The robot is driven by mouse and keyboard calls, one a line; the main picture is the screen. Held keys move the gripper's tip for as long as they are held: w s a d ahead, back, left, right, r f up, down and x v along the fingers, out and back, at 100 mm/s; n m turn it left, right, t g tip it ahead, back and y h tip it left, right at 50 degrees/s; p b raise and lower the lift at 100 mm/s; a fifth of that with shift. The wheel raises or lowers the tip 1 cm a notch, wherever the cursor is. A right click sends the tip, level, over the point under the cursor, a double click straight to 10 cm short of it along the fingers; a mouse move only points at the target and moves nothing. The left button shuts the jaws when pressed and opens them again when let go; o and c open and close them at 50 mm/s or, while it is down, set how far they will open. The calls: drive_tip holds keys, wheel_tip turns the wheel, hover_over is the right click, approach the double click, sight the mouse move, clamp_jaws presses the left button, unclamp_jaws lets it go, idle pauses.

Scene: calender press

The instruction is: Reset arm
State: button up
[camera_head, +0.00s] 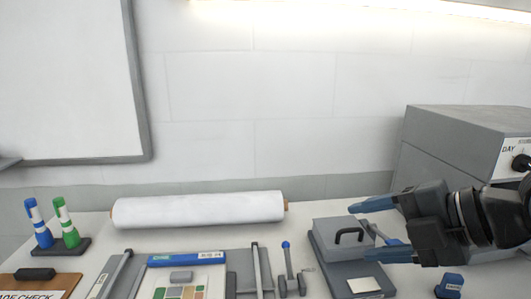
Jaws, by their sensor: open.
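My gripper (364,231) is at the right of the head view. It points left, with its two blue-grey fingers spread apart and nothing seen between them but the view behind. It is in front of a grey box with a black handle (349,237), and its fingers overlap that box's right side in the picture. My wrist runs off the right edge of the view.
A white roll (198,209) lies along the back of the table. Blue and green markers (61,222) stand at the left, near a clipboard (37,284). A blue-topped lever (287,262) stands front centre. A large grey machine (462,143) is behind my gripper.

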drive_tip(key=a+f+m+t, duration=0.2)
drive_tip(key=a+m+t, duration=0.55)
drive_tip(key=m, duration=0.65)
drive_tip(key=s+d+f+m+h, duration=0.1)
drive_tip(key=s+f+m+h, duration=0.1)
drive_tip(key=s+f+m, duration=0.1)
drive_tip(key=s+d+f+m+h, duration=0.1)
drive_tip(key=s+f+m+h, duration=0.1)
drive_tip(key=s+f+m, duration=0.2)
drive_tip(key=s+f+m+h, duration=0.2)
drive_tip(key=s+f+m, duration=0.1)
drive_tip(key=s, duration=0.3)
drive_tip(key=shift+s+d+f+t+h, duration=0.2)
drive_tip(key=shift+d+f+t+h, duration=0.15)
drive_tip(key=shift+f, duration=0.4)
drive_tip(key=s+d+f, duration=0.1)
drive_tip(key=s+d, duration=0.2)
drive_tip(key=s, duration=0.8)
drive_tip(key=s+d+f+m+g+h, duration=0.1)
drive_tip(key=s+d, duration=0.3)
drive_tip(key=s, duration=0.7)
drive_tip(key=shift+s+f, duration=0.15)
drive_tip(key=shift+f, duration=0.1)
